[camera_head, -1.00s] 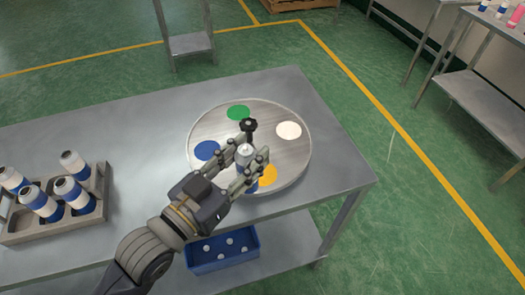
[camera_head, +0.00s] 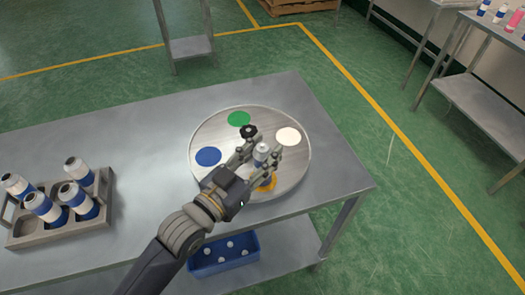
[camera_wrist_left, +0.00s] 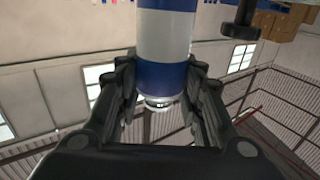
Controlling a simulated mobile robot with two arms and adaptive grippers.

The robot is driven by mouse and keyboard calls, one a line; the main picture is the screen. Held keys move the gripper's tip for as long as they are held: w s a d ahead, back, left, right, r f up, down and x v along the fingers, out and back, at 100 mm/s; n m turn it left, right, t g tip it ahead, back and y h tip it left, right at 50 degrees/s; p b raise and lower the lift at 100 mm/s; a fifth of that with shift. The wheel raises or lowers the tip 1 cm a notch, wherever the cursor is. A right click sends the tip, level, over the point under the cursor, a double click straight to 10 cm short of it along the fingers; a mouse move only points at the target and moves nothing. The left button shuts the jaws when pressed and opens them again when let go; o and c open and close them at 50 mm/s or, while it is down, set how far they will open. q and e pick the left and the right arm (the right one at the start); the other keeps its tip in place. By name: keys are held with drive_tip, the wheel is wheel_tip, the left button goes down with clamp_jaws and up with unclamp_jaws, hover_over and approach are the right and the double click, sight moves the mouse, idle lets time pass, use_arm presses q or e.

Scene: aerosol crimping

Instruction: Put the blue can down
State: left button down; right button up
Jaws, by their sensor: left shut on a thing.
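My left gripper (camera_head: 264,146) is shut on the blue can (camera_head: 261,157), a white can with blue bands and a pale metal top. In the head view the can is over the round turntable (camera_head: 205,184), between the black knob and the white disc, close to the yellow disc (camera_head: 266,184). I cannot tell whether its base touches the turntable. In the left wrist view the blue can (camera_wrist_left: 165,35) stands between both fingers, its blue and white bands showing. My right gripper is not in view.
Green (camera_head: 239,118), white (camera_head: 289,137) and blue (camera_head: 208,157) discs mark the turntable. A black knob (camera_head: 249,131) rises at its middle. A rack (camera_head: 60,236) with several blue-and-white cans stands on the table at left. A blue bin (camera_head: 222,262) is on the lower shelf.

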use_arm(q)
drive_tip(key=shift+f, duration=0.1)
drive_tip(key=c, duration=1.3)
unclamp_jaws()
drive_tip(key=shift+o, duration=1.1)
drive_tip(key=shift+s+a, duration=0.2)
drive_tip(key=b+v, duration=0.2)
drive_tip(key=v, duration=0.9)
drive_tip(key=shift+s, duration=0.25)
